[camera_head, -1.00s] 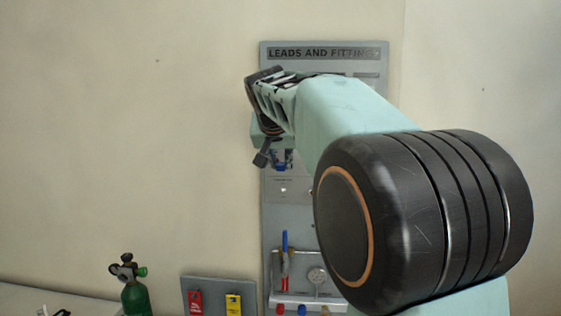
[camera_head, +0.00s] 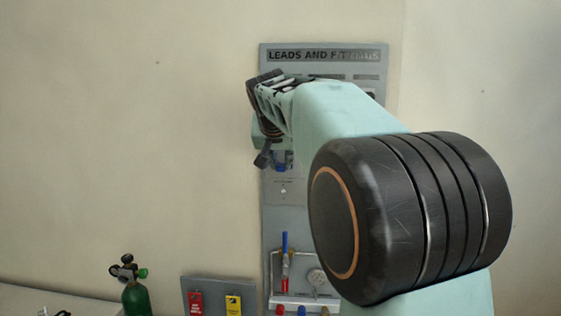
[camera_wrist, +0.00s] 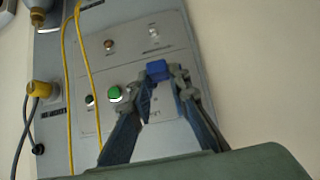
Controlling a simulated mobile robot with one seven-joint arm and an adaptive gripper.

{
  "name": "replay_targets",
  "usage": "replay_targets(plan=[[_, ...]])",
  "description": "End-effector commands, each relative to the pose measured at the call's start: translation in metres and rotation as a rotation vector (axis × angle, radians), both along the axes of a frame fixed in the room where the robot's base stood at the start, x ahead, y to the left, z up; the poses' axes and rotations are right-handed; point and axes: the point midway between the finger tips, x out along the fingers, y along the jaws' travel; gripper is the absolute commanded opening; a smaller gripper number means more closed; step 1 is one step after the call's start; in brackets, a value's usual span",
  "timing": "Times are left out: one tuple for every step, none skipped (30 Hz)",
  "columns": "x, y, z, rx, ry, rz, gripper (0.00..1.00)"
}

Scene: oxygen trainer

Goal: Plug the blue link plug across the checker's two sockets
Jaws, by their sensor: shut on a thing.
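The blue link plug (camera_wrist: 157,69) is between the fingertips of my gripper (camera_wrist: 162,78), which is shut on it. In the head view my gripper (camera_head: 268,158) is in front of the wall board, with the blue plug (camera_head: 281,160) just showing beside it. The grey checker panel (camera_wrist: 113,72) lies behind the fingers in the wrist view. It carries a green-lit round button, a dark round fitting beside it, a brown fitting and a small switch higher up. I cannot make out the checker's two sockets; the fingers and plug cover part of the panel.
A yellow lead (camera_wrist: 70,80) hangs down across the panel's left part. A yellow plug with a dark cable (camera_wrist: 40,90) sits at the left edge. Below in the head view are a rack with red and blue tools (camera_head: 285,262), red and yellow tags (camera_head: 234,305) and a green cylinder (camera_head: 135,298).

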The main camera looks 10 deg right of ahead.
Motion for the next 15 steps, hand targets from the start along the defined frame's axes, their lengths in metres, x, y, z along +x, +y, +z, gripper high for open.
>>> replay_targets(plan=[[0.0011, -0.0007, 0.0008, 0.000, 0.000, 0.000, 0.00], [0.0017, -0.0009, 0.0008, 0.000, 0.000, 0.000, 0.00], [0.0024, -0.0012, 0.0008, -0.001, 0.000, -0.001, 0.00], [0.0030, -0.0014, 0.0008, -0.001, 0.000, -0.001, 0.00], [0.0035, -0.0015, 0.0008, -0.001, 0.000, -0.001, 0.00], [0.0042, -0.0019, 0.0008, -0.001, 0.000, -0.001, 0.00], [0.0048, -0.0022, 0.0007, -0.001, 0.000, -0.001, 0.00], [0.0054, -0.0024, 0.0006, -0.001, 0.000, -0.001, 0.00], [0.0061, -0.0026, 0.0006, -0.001, 0.000, -0.001, 0.00], [0.0068, -0.0028, 0.0005, -0.001, 0.000, -0.001, 0.00], [0.0073, -0.0031, 0.0004, -0.001, 0.000, -0.001, 0.00], [0.0082, -0.0034, 0.0004, -0.001, 0.000, -0.001, 0.00], [0.0089, -0.0036, 0.0004, -0.001, 0.000, -0.001, 0.00], [0.0094, -0.0039, 0.0004, -0.001, 0.000, -0.001, 0.00], [0.0102, -0.0043, 0.0004, -0.001, -0.001, -0.001, 0.00]])
